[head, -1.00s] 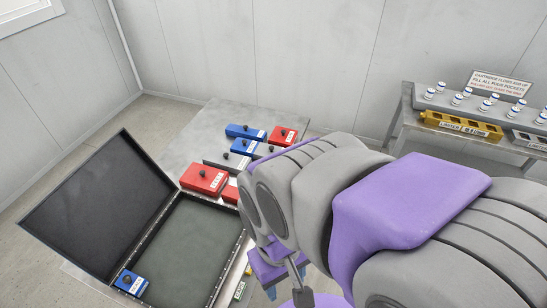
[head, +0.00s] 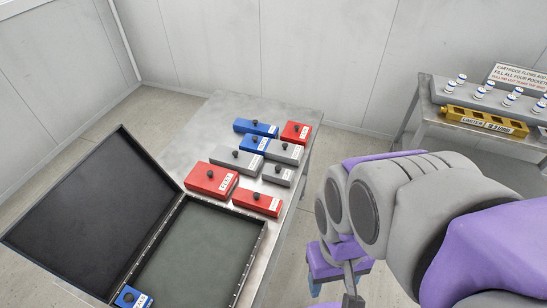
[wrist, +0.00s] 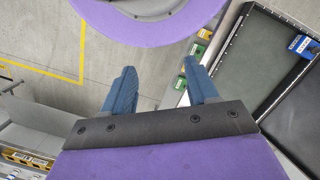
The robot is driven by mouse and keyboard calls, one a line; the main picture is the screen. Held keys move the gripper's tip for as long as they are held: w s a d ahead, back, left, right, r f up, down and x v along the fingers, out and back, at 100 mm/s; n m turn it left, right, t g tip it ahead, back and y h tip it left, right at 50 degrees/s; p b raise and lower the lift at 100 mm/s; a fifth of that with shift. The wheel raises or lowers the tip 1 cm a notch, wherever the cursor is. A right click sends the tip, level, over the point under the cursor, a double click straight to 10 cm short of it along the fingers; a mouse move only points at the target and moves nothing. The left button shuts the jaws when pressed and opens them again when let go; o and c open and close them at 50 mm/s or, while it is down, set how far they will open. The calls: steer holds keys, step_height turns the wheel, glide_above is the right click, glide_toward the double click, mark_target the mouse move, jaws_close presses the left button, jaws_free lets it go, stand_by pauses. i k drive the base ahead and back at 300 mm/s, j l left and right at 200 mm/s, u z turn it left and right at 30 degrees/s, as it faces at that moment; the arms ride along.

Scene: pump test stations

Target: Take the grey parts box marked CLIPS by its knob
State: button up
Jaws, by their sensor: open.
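Three grey parts boxes with dark knobs stand among red and blue ones on the metal table in the head view. One is a long grey box (head: 237,161), one is at the back right (head: 285,152), and a smaller one (head: 278,174) is in front of that. Their labels are too small to read, so I cannot tell which is marked CLIPS. My gripper (wrist: 160,72) is open and empty in the wrist view, with its blue fingers apart above the floor. In the head view my gripper (head: 340,276) is right of the table, away from the boxes.
An open black case (head: 195,255) lies at the table's front, with a blue box (head: 130,297) in its near corner. Red boxes (head: 212,180) (head: 257,201) stand close to the grey ones. A side bench (head: 425,95) at right holds a yellow rack (head: 485,121) and white-and-blue cartridges.

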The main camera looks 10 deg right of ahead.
mark_target(271, 173)
steer(key=i+l, duration=0.1)
steer(key=l, duration=0.15)
steer(key=i+l, duration=0.1)
steer(key=i+l+u, duration=0.15)
steer(key=l, duration=0.3)
steer(key=i+l+u, duration=0.15)
steer(key=l, duration=0.25)
steer(key=i+l+u, duration=0.15)
steer(key=l, duration=0.3)
steer(key=l+u, duration=0.15)
steer(key=l, duration=0.35)
steer(key=u, duration=0.8)
